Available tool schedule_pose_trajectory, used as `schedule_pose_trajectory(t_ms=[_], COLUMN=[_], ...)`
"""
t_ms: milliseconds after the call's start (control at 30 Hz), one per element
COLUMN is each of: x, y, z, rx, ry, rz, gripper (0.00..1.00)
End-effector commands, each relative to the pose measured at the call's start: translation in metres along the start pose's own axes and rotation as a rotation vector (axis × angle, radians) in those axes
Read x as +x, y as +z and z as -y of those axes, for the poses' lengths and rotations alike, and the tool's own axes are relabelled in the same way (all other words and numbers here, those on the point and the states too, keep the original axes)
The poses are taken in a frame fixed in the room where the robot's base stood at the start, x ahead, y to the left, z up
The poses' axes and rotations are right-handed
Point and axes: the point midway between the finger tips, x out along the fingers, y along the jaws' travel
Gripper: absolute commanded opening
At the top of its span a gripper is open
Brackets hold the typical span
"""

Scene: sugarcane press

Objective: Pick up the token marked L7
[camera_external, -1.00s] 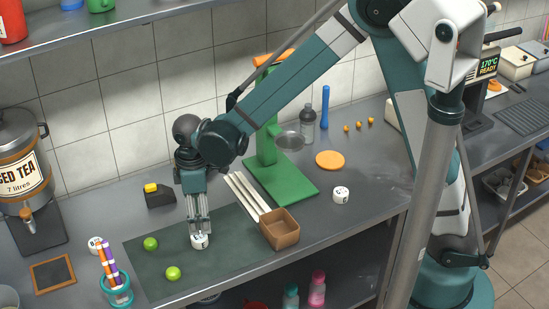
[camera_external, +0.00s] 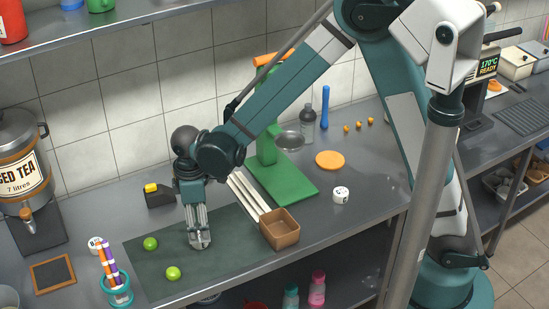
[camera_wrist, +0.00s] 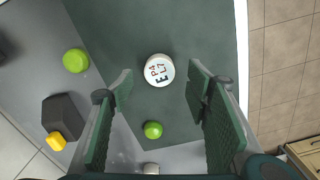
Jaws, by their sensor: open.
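A round white token (camera_wrist: 158,70) lies on the dark green mat, between and just beyond my fingertips in the wrist view. Its top carries small dark and red characters that seem to include L7. My gripper (camera_wrist: 160,82) is open and points down over it, with a finger on either side. In the external view my gripper (camera_external: 200,243) is low over the mat and largely hides this token. A second white token (camera_external: 340,195) stands on the counter at right.
Two green limes (camera_external: 150,243) (camera_external: 173,273) lie on the mat (camera_external: 155,286) near my gripper. A brown open box (camera_external: 280,230) and pale sticks (camera_external: 247,195) are to its right, beside a green press (camera_external: 285,180). A black block with a yellow top (camera_external: 158,196) stands behind.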

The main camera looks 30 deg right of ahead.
Motion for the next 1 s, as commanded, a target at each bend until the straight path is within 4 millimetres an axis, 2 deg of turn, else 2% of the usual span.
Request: schedule_pose_trajectory(t_ms=[367, 800, 1000], x=[0.003, 0.044, 0.052], y=[0.0, -0.002, -0.002], z=[0.0, -0.001, -0.001], rx=[0.0, 0.0, 0.0], ry=[0.0, 0.0, 0.0], rz=[0.0, 0.0, 0.0], gripper=[0.48, 0.48, 0.48])
